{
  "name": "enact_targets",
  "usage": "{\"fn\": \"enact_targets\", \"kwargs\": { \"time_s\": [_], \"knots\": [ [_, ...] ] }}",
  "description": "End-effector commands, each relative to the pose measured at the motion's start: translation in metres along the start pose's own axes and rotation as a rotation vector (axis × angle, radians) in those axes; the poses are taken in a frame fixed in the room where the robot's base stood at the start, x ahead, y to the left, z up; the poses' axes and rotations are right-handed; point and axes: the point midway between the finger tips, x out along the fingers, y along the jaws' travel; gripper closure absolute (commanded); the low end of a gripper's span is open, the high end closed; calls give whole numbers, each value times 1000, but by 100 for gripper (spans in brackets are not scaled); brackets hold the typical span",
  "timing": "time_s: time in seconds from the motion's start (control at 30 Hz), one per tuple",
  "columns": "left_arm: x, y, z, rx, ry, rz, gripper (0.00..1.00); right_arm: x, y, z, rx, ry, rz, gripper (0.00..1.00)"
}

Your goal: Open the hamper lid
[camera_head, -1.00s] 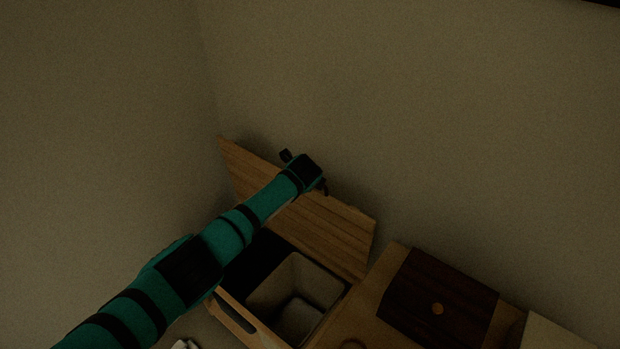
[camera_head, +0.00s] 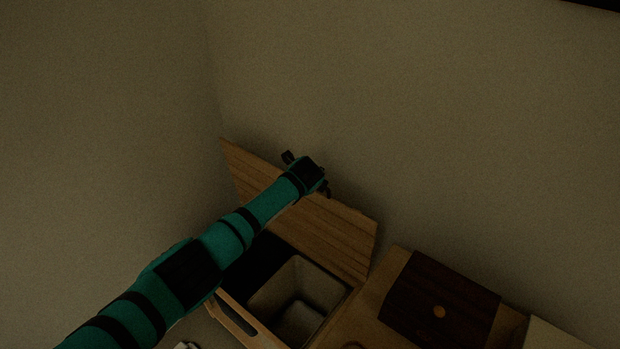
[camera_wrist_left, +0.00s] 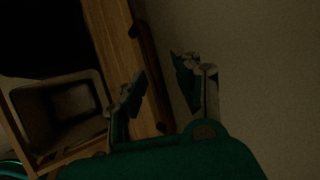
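The wooden hamper lid (camera_head: 335,232) stands raised, tilted up near the wall behind the hamper. The hamper (camera_head: 252,332) is open below it. Its inside shows a pale bin and a dark compartment. My left arm reaches across the hamper, and my left gripper (camera_head: 307,172) is at the lid's upper edge. In the left wrist view, the fingers of my left gripper (camera_wrist_left: 160,75) are spread apart with the lid (camera_wrist_left: 118,40) edge and a dark bar beside or between them. I cannot tell whether they touch. My right gripper is not in view.
A dark brown box (camera_head: 440,300) with a round knob stands right of the hamper on a wooden surface. A pale object (camera_head: 555,336) is at the lower right. Walls close off the left and back.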

Motion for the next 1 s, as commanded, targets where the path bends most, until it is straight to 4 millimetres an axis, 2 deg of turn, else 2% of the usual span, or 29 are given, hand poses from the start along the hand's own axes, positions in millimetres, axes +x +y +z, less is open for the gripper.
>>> {"fn": "enact_targets", "kwargs": {
  "time_s": [0.27,0.7,0.83,1.0],
  "knots": [
    [-29,0,1,1,0,-4,67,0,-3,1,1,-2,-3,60],
    [-97,-1,1,1,-1,-7,67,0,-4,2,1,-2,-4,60],
    [-110,-1,1,0,-1,-6,67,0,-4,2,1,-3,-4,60],
    [-117,-1,1,0,-1,-5,67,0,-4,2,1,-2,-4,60]
  ]
}}
